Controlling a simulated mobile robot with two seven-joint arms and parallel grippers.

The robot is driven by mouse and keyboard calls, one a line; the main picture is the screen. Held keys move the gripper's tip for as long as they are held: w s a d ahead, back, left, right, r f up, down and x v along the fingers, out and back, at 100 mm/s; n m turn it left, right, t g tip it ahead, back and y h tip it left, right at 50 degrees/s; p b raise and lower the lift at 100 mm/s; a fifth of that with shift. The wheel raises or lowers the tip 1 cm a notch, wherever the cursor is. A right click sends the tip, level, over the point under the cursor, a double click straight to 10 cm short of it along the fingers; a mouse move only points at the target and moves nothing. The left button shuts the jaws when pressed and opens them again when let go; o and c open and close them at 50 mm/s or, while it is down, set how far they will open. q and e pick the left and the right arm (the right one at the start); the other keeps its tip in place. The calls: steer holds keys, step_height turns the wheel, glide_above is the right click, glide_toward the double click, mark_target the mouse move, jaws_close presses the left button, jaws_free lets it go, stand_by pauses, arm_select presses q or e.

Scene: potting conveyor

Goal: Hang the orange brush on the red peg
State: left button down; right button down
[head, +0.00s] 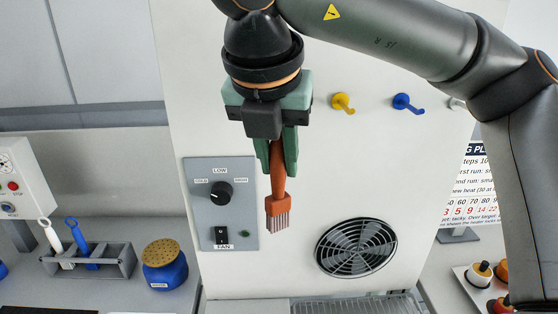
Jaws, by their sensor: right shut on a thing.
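The orange brush (278,196) hangs bristles down in my right gripper (284,165), which is shut on its handle. The brush is in front of the white panel, just right of the grey control box. A yellow peg (342,103) and a blue peg (406,103) stick out of the panel to the right of the gripper. A pale peg (457,103) shows partly beside my arm. No red peg is visible; my arm and gripper cover part of the panel. My left gripper is not in view.
The control box (247,215) with a knob and a fan switch is close behind the brush. A round vent (356,247) is lower right. A grey rack (125,262) with white and blue brushes and a blue jar (165,272) stand at left.

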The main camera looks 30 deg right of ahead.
steer(key=w+d+f, duration=0.1)
steer(key=w+d, duration=0.2)
steer(key=w, duration=0.3)
steer(key=shift+w+f, duration=0.15)
steer(key=shift+f, duration=0.05)
stand_by(0.6)
stand_by(0.5)
steer(key=c, duration=0.6)
jaws_free()
steer(key=shift+c, duration=0.2)
steer(key=p+v, duration=0.1)
steer(key=v, duration=1.1)
steer(key=shift+r, duration=0.2)
